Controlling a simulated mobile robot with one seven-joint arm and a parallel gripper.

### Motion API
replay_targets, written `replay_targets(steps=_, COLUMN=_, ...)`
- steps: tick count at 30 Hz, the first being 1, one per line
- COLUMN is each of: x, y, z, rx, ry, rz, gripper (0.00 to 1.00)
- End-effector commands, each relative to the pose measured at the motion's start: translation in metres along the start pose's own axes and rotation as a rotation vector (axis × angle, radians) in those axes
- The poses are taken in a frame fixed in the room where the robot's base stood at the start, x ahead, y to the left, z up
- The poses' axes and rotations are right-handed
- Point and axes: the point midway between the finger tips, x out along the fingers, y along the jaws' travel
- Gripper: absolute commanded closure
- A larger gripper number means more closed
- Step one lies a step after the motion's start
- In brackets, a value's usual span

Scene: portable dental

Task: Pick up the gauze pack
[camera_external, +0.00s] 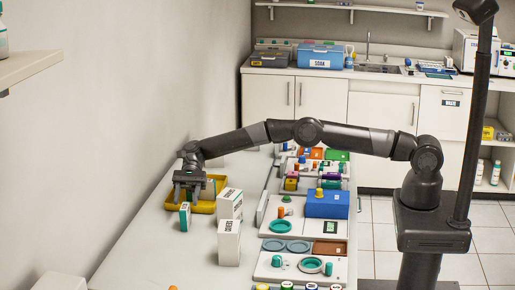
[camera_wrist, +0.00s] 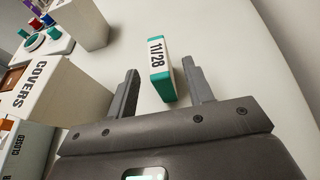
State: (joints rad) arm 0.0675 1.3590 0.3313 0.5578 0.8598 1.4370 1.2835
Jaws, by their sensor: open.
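A small white and teal box (camera_wrist: 162,68) marked 11/28 stands upright on the counter; it may be the gauze pack, though no readable word says so. It also shows in the external view (camera_external: 184,218), just below my gripper (camera_external: 186,197). In the wrist view my gripper (camera_wrist: 160,66) is open, with one finger on each side of the box and visible gaps between. Neither finger appears to touch it. I cannot tell how far the fingertips reach down beside it.
A white COVERS box (camera_wrist: 55,85) stands close left of the fingers in the wrist view. In the external view, two white boxes (camera_external: 229,243) stand right of the small box, and a yellow tray (camera_external: 205,207) lies behind. The counter right of the fingers in the wrist view is clear.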

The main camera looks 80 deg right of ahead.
Motion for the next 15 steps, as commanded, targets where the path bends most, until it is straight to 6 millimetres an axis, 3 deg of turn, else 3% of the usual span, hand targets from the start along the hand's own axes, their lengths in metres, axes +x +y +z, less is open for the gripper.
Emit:
replay_targets(steps=7, x=0.017, y=0.001, z=-0.001, rx=-0.001, ry=0.001, rz=0.002, gripper=0.53)
replay_targets(steps=15, x=0.054, y=0.001, z=-0.003, rx=0.000, ry=0.000, rz=0.001, gripper=0.53)
